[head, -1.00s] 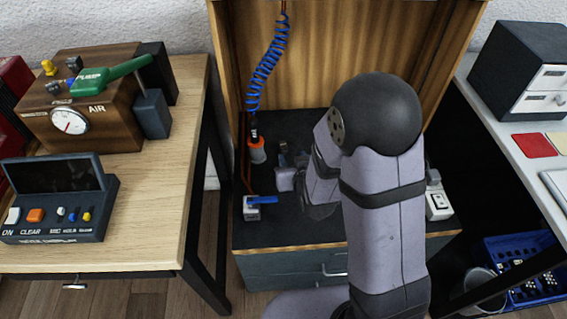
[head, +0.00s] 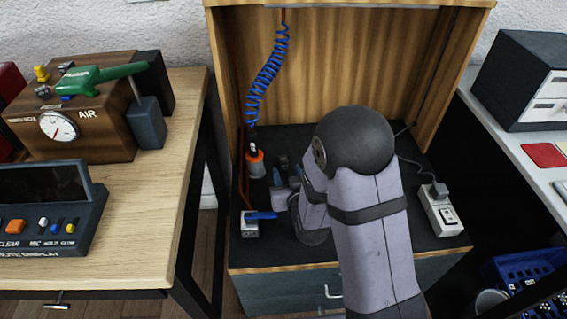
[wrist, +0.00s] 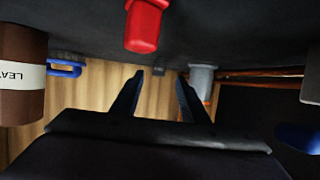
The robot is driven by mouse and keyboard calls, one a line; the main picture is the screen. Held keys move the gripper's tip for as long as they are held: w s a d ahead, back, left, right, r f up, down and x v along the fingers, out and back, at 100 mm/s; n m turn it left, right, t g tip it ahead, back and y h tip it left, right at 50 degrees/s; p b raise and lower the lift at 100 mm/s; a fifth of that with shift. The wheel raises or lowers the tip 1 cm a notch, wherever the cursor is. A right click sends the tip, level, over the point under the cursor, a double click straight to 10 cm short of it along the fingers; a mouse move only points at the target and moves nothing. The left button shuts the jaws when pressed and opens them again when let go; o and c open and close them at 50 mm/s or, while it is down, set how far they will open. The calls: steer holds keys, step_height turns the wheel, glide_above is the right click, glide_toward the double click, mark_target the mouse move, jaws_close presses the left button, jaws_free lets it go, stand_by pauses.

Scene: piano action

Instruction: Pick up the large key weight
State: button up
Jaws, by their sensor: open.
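My gripper (wrist: 160,76) shows in the wrist view with its two dark fingers apart and nothing visible between them. In the head view my arm hides most of it, low over the dark cabinet top. I cannot tell for certain which thing is the large key weight. The wrist view shows a red piece (wrist: 145,22) beyond the fingers, a brown cylinder (wrist: 22,85) with a white label reading "LEA" upside down at the left, and a grey cylinder (wrist: 201,78) just right of the right finger. None is between the fingers.
The dark cabinet top (head: 265,255) has wooden walls behind it. A coiled blue hose (head: 268,75) ends in an orange fitting (head: 255,165) at the left. A blue-handled item (head: 258,216) lies at front left. A white power strip (head: 441,215) is at the right.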

mark_target(285, 164)
steer(key=shift+b+x, duration=0.55)
steer(key=shift+x, duration=2)
steer(key=shift+d+r, duration=0.1)
steer(key=shift+w, duration=0.1)
jaws_close()
